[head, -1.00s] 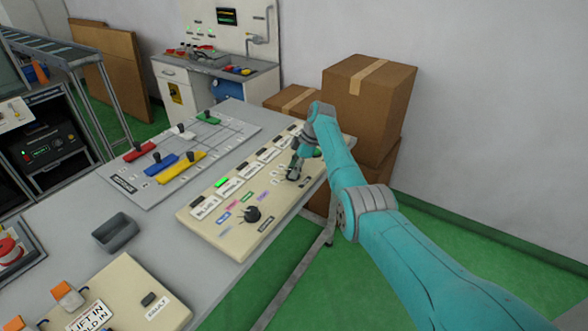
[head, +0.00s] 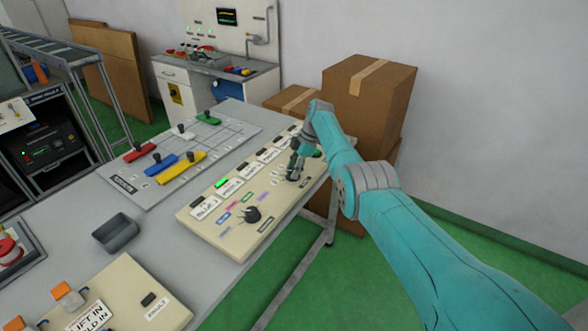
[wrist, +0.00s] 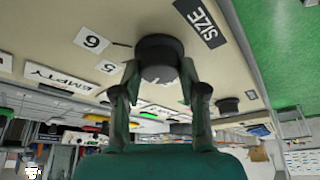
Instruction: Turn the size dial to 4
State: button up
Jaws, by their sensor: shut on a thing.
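The size dial (wrist: 158,48) is a dark round knob on the cream panel, beside a black SIZE label (wrist: 200,22) in the wrist view. White number tags 6 (wrist: 92,41) and 5 (wrist: 107,66) stand near it, with a short dark mark between the 6 and the knob. I cannot tell the dial's setting; the other number tags are hidden or unreadable. My gripper (wrist: 158,72) has one finger on each side of the knob and is shut on it. In the head view my gripper (head: 294,172) is at the panel's far right part and hides the dial.
The cream control panel (head: 237,245) also carries another black dial (head: 252,214), coloured labels and a row of white tags with one lit green. A slider board (head: 235,152) lies behind it. Cardboard boxes (head: 365,105) stand close beyond my arm.

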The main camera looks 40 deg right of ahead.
jog(key=o, duration=1.1)
jog(key=shift+o, duration=0.2)
jog(key=v, duration=1.2)
jog(key=shift+f, duration=0.1)
